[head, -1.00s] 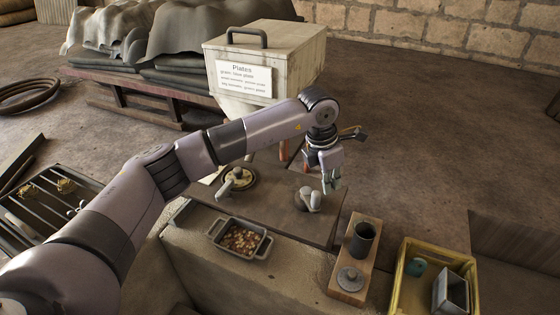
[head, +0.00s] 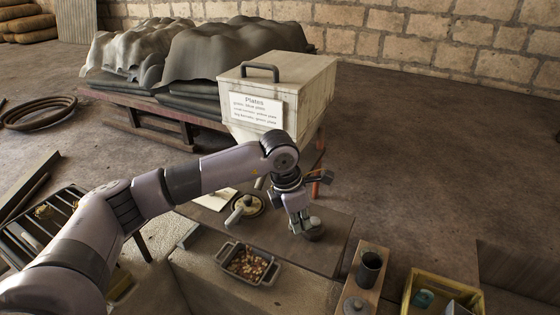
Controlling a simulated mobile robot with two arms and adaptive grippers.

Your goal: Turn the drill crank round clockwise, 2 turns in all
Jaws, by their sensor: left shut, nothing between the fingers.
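Two small crank-like fittings sit on the dark board (head: 275,243). I cannot tell from the view which one is the drill crank. My left gripper points down, shut and empty, beside or against the grey fitting; contact is unclear. My right gripper is not in view.
A metal tray of brown bits (head: 234,259) is in front of the board. A wooden stand (head: 377,258) with a dark cup (head: 369,268) and a yellow crate (head: 418,281) are to the right. A pale box labelled Plates (head: 300,85) stands behind.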

